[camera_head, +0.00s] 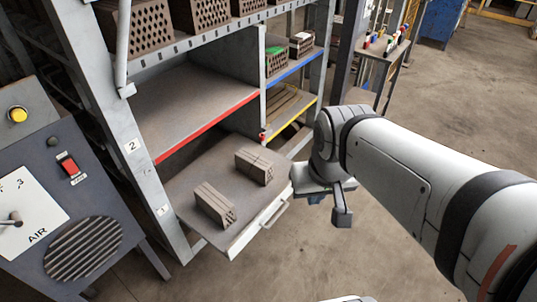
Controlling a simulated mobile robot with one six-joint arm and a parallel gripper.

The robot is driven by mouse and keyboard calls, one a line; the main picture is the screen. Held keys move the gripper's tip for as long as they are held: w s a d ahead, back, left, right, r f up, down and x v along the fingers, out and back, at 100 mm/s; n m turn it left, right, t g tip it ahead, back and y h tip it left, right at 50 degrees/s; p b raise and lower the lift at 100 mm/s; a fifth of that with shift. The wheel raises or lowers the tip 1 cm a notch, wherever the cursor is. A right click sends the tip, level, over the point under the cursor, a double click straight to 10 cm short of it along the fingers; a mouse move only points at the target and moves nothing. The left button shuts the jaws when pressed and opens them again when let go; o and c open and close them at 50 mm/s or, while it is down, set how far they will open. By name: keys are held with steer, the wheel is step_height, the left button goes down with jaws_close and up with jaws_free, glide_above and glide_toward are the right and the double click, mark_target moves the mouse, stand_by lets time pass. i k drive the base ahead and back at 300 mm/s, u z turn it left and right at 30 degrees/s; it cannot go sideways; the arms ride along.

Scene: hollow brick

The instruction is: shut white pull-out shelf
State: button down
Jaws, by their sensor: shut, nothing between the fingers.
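The white pull-out shelf (188,192) sticks out of the lower left bay of the rack. Its white front edge (245,238) carries a handle (277,211). Two hollow bricks lie on it, one near the front left (215,204) and one farther back right (254,165). My gripper (342,215) is shut and empty, to the right of the shelf's front and apart from the handle. The wrist and housing hide part of the gripper.
The grey rack has a red-edged shelf (190,100) above, and blue- and yellow-edged shelves (292,70) at right. A control panel (70,200) stands at left. A small stand with coloured items (385,45) is behind my arm. The concrete floor (300,265) in front is clear.

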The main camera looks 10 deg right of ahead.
mark_target(254, 203)
steer(key=u, duration=0.05)
steer(key=i, duration=1)
steer(key=z, duration=0.15)
steer(key=k, duration=1.2)
steer(key=u, duration=0.35)
steer(key=i, duration=1)
steer(key=z, duration=0.05)
